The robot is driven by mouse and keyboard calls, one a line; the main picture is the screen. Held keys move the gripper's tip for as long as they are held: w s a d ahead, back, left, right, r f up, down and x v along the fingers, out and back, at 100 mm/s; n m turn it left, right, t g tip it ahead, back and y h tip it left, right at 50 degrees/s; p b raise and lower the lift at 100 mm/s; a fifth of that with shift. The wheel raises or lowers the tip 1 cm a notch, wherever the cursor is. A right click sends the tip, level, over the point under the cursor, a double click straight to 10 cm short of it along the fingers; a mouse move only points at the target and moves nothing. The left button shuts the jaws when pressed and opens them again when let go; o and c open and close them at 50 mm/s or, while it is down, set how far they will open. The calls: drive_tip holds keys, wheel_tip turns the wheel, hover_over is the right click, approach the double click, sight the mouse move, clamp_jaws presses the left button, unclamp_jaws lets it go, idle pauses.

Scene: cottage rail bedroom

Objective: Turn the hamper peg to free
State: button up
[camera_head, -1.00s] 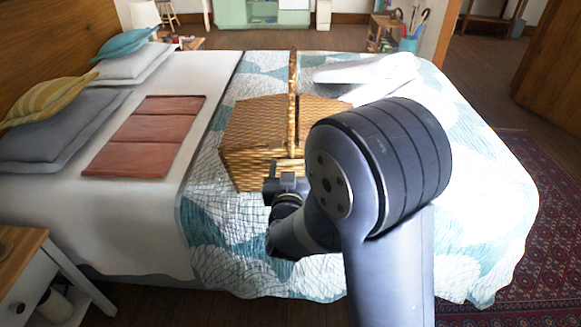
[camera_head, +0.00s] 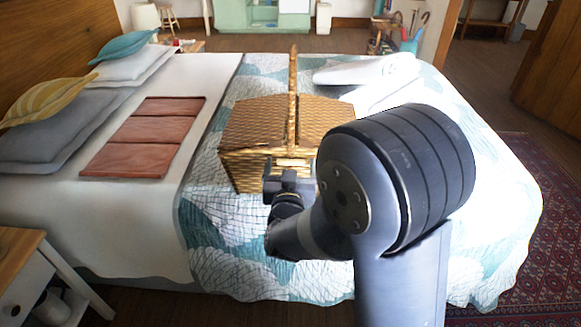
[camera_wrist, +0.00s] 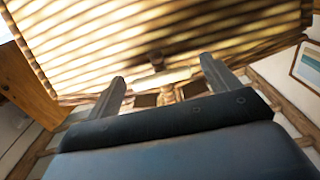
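The wicker hamper (camera_head: 250,125) stands on the bed with its lid closed and an arched handle over the top. Its front wicker face (camera_wrist: 150,30) fills the upper wrist view. A pale wooden peg bar (camera_wrist: 152,81) with a small dark knob (camera_wrist: 156,62) lies crosswise at that face. My gripper (camera_wrist: 163,70) is open, with one finger on each side of the peg. No clear contact with the peg shows. In the head view my gripper (camera_head: 289,172) is at the hamper's front, and it hides part of the fastening.
My arm covers the hamper's right front. The bed holds a folded red-brown cloth (camera_head: 145,135), pillows (camera_head: 55,120) and a white folded item (camera_head: 365,75). A bedside table (camera_head: 20,255) stands at the lower left. A patterned rug (camera_head: 545,240) lies at the right.

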drive_tip(key=shift+s, duration=0.1)
drive_tip(key=s, duration=1)
drive_tip(key=shift+s+a, duration=0.2)
drive_tip(key=shift+s, duration=0.15)
drive_tip(key=shift+w, duration=0.1)
drive_tip(key=w, duration=1)
drive_tip(key=shift+w+d, duration=0.1)
drive_tip(key=shift+d, duration=0.15)
drive_tip(key=shift+w+r+p, duration=0.1)
drive_tip(key=shift+w+p, duration=0.2)
drive_tip(key=shift+w, duration=0.05)
drive_tip(key=shift+s+n+p, duration=0.1)
drive_tip(key=shift+n+p, duration=0.4)
drive_tip(key=shift+f+b, duration=0.25)
drive_tip(key=shift+b, duration=0.3)
